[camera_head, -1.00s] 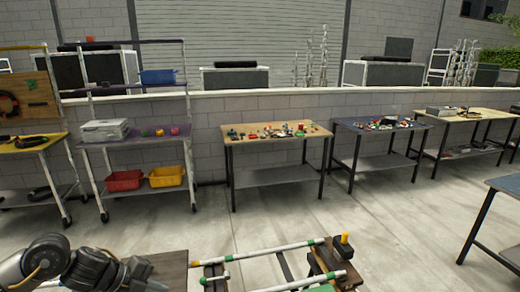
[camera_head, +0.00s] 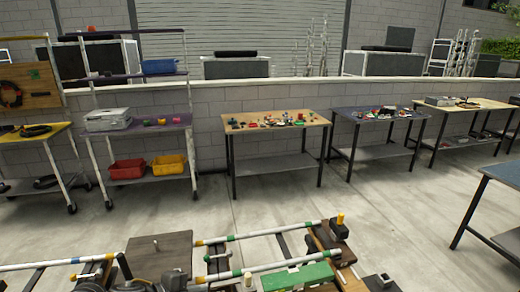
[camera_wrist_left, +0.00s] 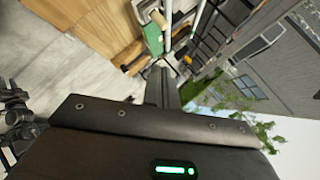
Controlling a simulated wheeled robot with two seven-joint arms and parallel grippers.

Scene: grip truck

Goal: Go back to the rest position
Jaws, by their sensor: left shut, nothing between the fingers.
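My left gripper (camera_wrist_left: 161,85) is shut and empty in the left wrist view, its narrow fingers together beyond the dark housing. In the head view only dark parts of my left arm show low at the bottom edge, left of centre, partly cut off. My right gripper is in neither view.
A frame of white tubes (camera_head: 268,233) with coloured bands, a dark wooden board (camera_head: 160,255) and a green block (camera_head: 298,276) lies close in front. Beyond open concrete floor (camera_head: 290,205) stand a wooden-topped table (camera_head: 275,121), a blue-topped table (camera_head: 380,114) and a shelf with red and yellow bins (camera_head: 168,165).

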